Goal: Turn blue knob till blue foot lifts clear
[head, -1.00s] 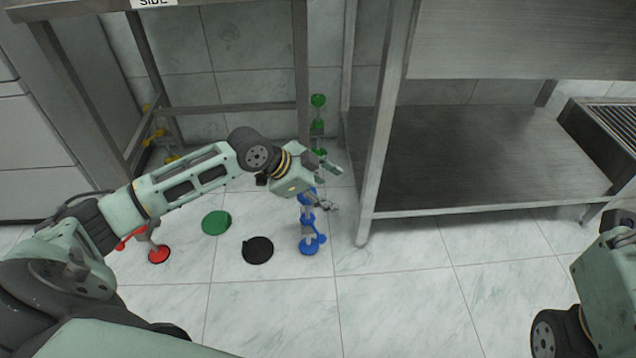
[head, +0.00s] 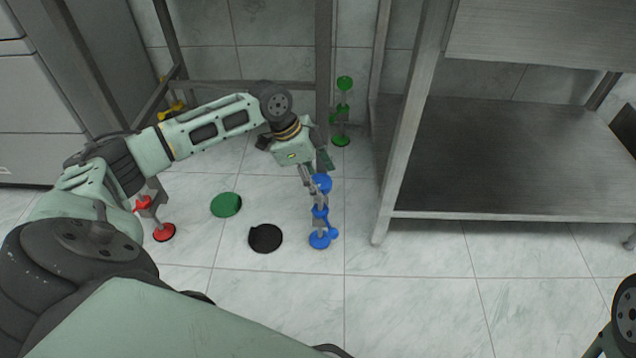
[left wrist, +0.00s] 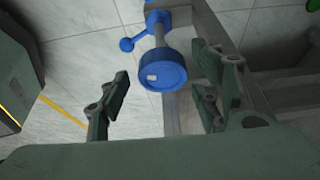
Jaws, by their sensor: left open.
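The blue knob (head: 321,183) is the round top of an upright blue and grey post. In the left wrist view the knob (left wrist: 164,72) shows its round face with a small white mark. The blue foot (head: 319,240) is at the post's bottom, at the floor; any gap under it is too small to tell. My left gripper (head: 316,171) is open just above the knob. In the left wrist view its fingers stand apart on either side of the knob, with no clear contact. My right gripper is out of view.
A black disc (head: 265,239) and a green disc (head: 226,204) lie on the floor to the left. A red-footed post (head: 164,232) is further left, and a green post (head: 342,110) stands behind. A metal shelf (head: 500,170) is on the right. Front floor is clear.

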